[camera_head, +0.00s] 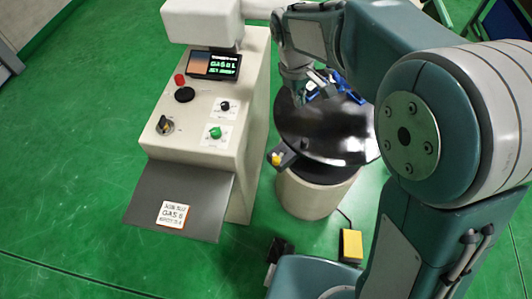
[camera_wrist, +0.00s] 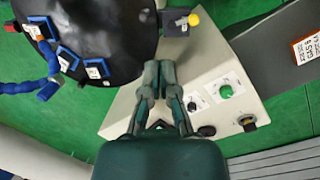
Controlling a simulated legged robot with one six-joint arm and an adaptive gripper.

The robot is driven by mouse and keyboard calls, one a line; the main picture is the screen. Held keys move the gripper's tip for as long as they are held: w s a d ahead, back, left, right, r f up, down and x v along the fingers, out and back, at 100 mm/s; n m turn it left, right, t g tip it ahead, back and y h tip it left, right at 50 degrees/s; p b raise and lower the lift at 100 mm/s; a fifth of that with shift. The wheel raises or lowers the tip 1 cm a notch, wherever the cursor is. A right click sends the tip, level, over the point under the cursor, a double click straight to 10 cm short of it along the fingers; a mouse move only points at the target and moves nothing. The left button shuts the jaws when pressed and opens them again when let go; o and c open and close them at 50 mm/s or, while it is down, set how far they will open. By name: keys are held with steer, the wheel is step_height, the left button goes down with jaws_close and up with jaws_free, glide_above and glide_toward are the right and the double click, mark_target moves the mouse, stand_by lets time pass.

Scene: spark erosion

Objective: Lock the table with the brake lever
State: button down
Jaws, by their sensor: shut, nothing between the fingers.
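The round black table (camera_head: 318,132) sits on a cream pedestal in the head view; it is at the upper left in the wrist view (camera_wrist: 115,40). The brake lever (camera_head: 279,158) is a dark piece with a yellow knob at the table's near-left edge. In the wrist view the lever (camera_wrist: 193,19) is at the top, right of the table. My gripper (camera_head: 301,96) is over the table's far-left side in the head view. In the wrist view its fingertips (camera_wrist: 158,68) are together and empty, below and left of the yellow knob, apart from it.
A cream control cabinet (camera_head: 245,130) with knobs, a red button and a screen stands left of the table. Blue hose segments (camera_wrist: 48,62) and labelled blocks (camera_wrist: 94,66) are on the table. A yellow foot pedal (camera_head: 350,244) lies on the green floor.

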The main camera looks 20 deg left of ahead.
mark_target(280, 155)
steer(key=s+a+f+n+h, duration=0.1)
steer(key=a+f+n, duration=0.1)
steer(key=a+f, duration=0.3)
steer(key=s+a+f+n, duration=0.1)
steer(key=a+f, duration=0.4)
steer(key=s+a+f+n+h, duration=0.1)
steer(key=a+f+n, duration=0.1)
steer(key=a+f, duration=0.2)
steer(key=shift+s+a+f+n+h, duration=0.3)
steer(key=shift+a+f, duration=0.1)
steer(key=shift+f, duration=0.1)
steer(key=d+f, duration=0.7)
steer(key=f, duration=0.2)
steer(key=shift+d, duration=0.4)
